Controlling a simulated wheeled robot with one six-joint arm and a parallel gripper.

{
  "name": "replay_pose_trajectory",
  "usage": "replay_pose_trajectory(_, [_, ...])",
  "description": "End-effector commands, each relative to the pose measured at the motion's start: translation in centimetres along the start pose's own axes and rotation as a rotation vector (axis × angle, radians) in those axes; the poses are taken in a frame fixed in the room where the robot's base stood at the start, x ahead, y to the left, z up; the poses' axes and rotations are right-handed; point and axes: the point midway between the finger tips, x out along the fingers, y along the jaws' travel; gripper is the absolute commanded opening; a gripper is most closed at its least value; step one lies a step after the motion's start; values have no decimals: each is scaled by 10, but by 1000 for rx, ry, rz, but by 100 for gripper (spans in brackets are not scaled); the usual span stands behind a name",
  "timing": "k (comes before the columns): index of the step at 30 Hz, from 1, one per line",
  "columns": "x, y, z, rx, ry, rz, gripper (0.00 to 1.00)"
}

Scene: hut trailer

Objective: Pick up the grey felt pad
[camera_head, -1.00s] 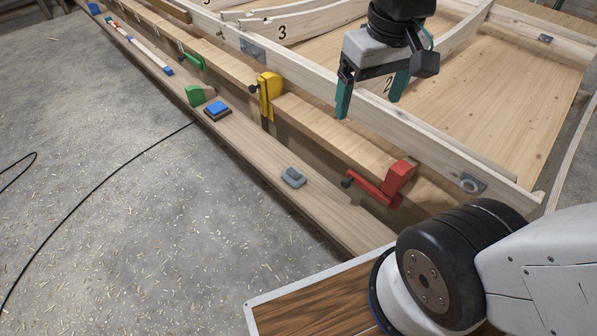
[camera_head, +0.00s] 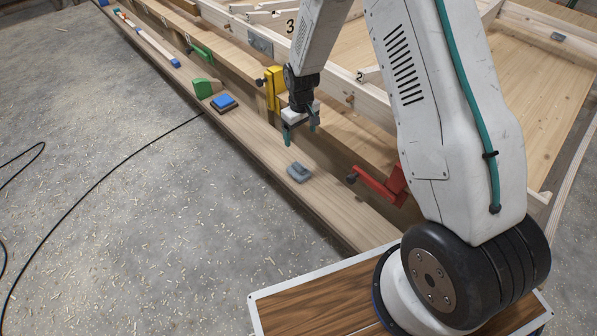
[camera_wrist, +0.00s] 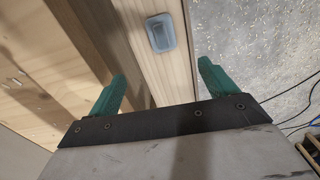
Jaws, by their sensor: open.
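The grey felt pad (camera_head: 299,172) lies on the long wooden plank (camera_head: 260,143) beside the trailer frame. It is a small rounded block with a raised part on top. In the wrist view the grey pad (camera_wrist: 161,33) lies on the plank ahead of the fingertips, between their lines. My gripper (camera_head: 301,135) is open and empty. It hangs above the plank, a little behind the pad in the head view and apart from it. Its green fingers (camera_wrist: 160,82) show on both sides in the wrist view.
A red clamp (camera_head: 382,186) sits on the frame right of the pad, and a yellow clamp (camera_head: 275,88) left of my gripper. A blue-topped block (camera_head: 224,102) and a green block (camera_head: 203,88) lie farther along the plank. Shavings cover the concrete floor (camera_head: 130,200).

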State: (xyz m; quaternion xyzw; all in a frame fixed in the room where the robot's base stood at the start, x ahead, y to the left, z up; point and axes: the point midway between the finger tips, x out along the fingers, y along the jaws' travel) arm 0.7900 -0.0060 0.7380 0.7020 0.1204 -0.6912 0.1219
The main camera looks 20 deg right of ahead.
Motion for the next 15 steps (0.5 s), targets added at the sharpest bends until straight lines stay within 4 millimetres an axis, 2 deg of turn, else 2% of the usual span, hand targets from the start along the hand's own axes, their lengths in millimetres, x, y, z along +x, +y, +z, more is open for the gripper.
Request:
replay_pose_trajectory(1, [26,-1,-1,-10,-10,-3,85])
replay_pose_trajectory(3, [54,-2,-3,-24,-12,-4,85])
replay_pose_trajectory(6, [82,-2,-3,-38,-14,-5,85])
replay_pose_trajectory(15, [121,-4,-2,-49,-16,-6,85])
